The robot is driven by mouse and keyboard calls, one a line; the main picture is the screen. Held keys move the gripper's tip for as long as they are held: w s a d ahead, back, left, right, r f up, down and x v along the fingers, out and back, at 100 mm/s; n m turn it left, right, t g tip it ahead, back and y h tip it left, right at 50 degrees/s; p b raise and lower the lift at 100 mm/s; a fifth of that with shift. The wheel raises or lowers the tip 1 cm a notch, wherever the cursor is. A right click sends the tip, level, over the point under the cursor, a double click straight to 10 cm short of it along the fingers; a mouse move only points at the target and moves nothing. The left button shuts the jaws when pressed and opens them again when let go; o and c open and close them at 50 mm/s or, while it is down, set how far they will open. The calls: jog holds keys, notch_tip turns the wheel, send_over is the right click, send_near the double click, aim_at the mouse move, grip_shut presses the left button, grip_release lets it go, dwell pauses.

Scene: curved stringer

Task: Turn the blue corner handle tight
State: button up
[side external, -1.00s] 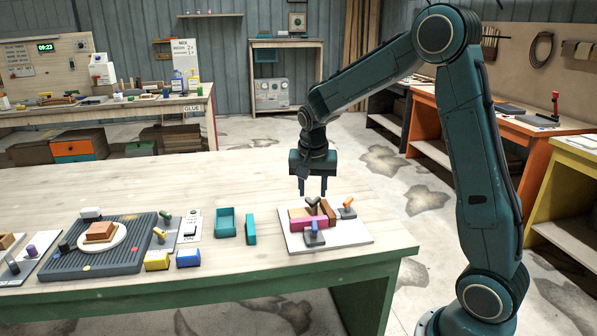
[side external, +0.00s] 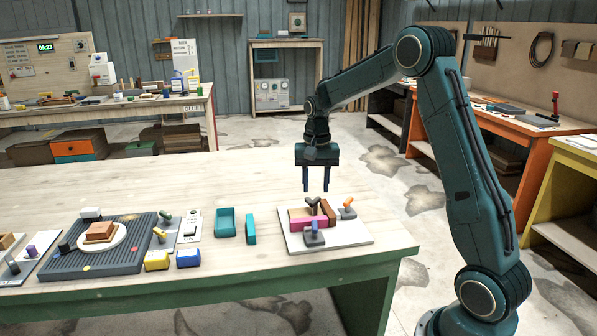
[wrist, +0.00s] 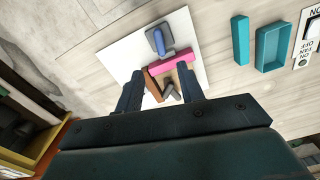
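The blue corner handle (side external: 313,227) stands on a dark grey clamp block at the front of a white board (side external: 352,240). In the wrist view the blue handle (wrist: 158,41) lies beyond my fingertips, beside a pink bar. The pink bar (side external: 299,224), a brown block (side external: 328,209) and a tan block are grouped on the board. A dark handle (side external: 313,203) and an orange handle (side external: 348,202) stand behind and to the right. My gripper (side external: 316,190) is above the rear of the board, fingers pointing down, apart and empty. It touches nothing there.
A teal tray (side external: 225,222) and teal bar (side external: 250,229) lie left of the board. Further left are a switch plate, yellow and blue bins, and a dark ribbed mat (side external: 95,262) with a plate. The bench's right edge is close to the board.

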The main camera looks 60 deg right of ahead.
aim_at(315, 224)
notch_tip(315, 224, down, 12)
dwell(0.6)
grip_shut()
